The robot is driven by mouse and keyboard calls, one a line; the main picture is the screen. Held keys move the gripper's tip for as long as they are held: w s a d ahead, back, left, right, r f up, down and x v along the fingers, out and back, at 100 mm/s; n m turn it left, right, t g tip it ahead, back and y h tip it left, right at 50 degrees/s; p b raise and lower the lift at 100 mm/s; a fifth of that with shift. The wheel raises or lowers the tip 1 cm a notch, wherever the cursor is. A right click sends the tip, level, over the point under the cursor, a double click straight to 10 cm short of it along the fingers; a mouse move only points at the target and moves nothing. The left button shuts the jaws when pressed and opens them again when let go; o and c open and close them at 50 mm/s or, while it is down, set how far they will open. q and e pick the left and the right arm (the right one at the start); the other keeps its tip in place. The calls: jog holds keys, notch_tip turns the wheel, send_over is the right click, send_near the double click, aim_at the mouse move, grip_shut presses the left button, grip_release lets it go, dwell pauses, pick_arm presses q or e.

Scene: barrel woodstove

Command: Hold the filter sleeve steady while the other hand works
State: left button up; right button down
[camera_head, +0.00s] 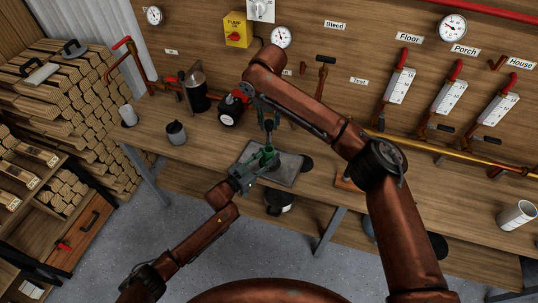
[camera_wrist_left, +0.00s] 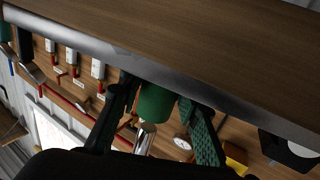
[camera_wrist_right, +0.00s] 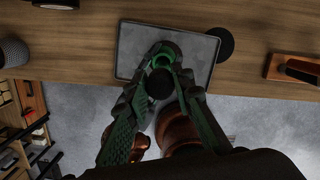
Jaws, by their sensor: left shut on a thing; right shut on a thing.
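The green filter sleeve (camera_head: 268,158) is above the grey tray (camera_head: 287,172) in the head view. My left gripper (camera_head: 256,163) is shut around its side. In the left wrist view the green sleeve (camera_wrist_left: 155,103) sits between the fingers, with a shiny metal cylinder (camera_wrist_left: 145,138) beside it. My right gripper (camera_head: 269,127) is above the sleeve, pointing down. In the right wrist view the right gripper (camera_wrist_right: 158,88) is shut on a dark round-ended piece (camera_wrist_right: 161,84), and the sleeve's open green rim (camera_wrist_right: 166,52) shows beyond it. I cannot tell whether piece and sleeve touch.
A black disc (camera_head: 306,163) lies at the tray's right edge. A grey mug (camera_head: 176,133), a dark canister (camera_head: 195,92) and a red-black device (camera_head: 231,108) stand to the left. Levers and a brass pipe (camera_head: 430,146) line the back. A white cup (camera_head: 516,215) stands far right.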

jog(key=shift+r, duration=0.3)
jog(key=shift+r, duration=0.1)
jog(key=shift+r, duration=1.4)
pick_arm(q)
jog(key=o, duration=1.3)
jog(key=shift+c, duration=0.2)
jog(key=v, duration=1.2)
jog(key=shift+a, duration=0.1)
